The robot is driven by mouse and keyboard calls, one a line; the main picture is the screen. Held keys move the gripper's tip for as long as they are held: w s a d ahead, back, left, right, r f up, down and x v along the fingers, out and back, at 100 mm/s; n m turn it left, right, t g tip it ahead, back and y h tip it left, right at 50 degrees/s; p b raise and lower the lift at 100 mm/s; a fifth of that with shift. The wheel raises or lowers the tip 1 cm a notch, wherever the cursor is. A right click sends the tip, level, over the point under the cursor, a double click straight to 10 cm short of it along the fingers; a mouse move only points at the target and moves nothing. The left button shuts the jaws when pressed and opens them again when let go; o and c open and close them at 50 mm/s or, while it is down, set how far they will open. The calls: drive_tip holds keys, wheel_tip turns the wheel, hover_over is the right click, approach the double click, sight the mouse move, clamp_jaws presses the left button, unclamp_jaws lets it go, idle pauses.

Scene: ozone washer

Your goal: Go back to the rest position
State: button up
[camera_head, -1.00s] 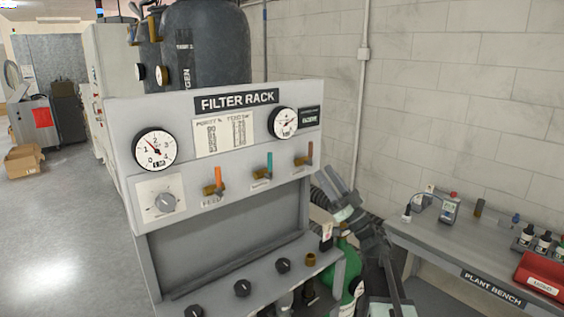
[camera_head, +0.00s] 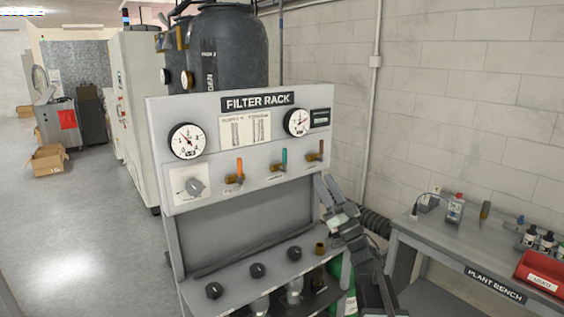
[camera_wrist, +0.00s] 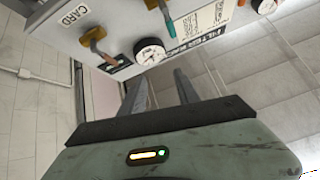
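My gripper shows in the wrist view (camera_wrist: 162,88) with its two dark fingers apart and nothing between them. In the head view, my gripper (camera_head: 330,187) is raised at the right edge of the filter rack, with its fingers hard to make out. The filter rack (camera_head: 249,150) is a grey panel with two round gauges, a dial and three valves with orange, teal and brown levers. In the wrist view, the rack's panel (camera_wrist: 112,22) fills the top, tilted, with a gauge (camera_wrist: 150,52) beyond the fingers. Whether the gripper touches the rack cannot be told.
The plant bench (camera_head: 427,236) stands to the right, with bottles and a red bin (camera_head: 541,272) on it. A ribbed hose (camera_head: 375,222) runs between rack and bench. A dark tank (camera_head: 229,50) stands behind the rack. Open floor (camera_head: 95,235) lies to the left.

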drive_tip(key=w+d+f+m+g+h, duration=0.1)
drive_tip(key=w+d+f+m+h, duration=0.15)
drive_tip(key=f+m+h, duration=0.45)
drive_tip(key=w+d+f+m+g+h, duration=0.1)
drive_tip(key=w+d+f+m+h, duration=0.15)
drive_tip(key=f+h, duration=0.4)
wheel_tip(320, 180, down, 11)
drive_tip(key=s+d+g+h, duration=0.1)
drive_tip(key=s+g+h, duration=0.25)
drive_tip(key=g, duration=0.25)
drive_tip(key=s+a+f+n+g, duration=0.1)
drive_tip(key=s+f+n+g, duration=0.1)
drive_tip(key=s+f+g, duration=0.4)
drive_tip(key=s+a+f+n+g+y, duration=0.1)
drive_tip(key=s+f+n+g, duration=0.2)
drive_tip(key=s, duration=1.4)
wheel_tip(320, 180, down, 7)
drive_tip(key=g, duration=0.4)
drive_tip(key=shift+s+g, duration=0.3)
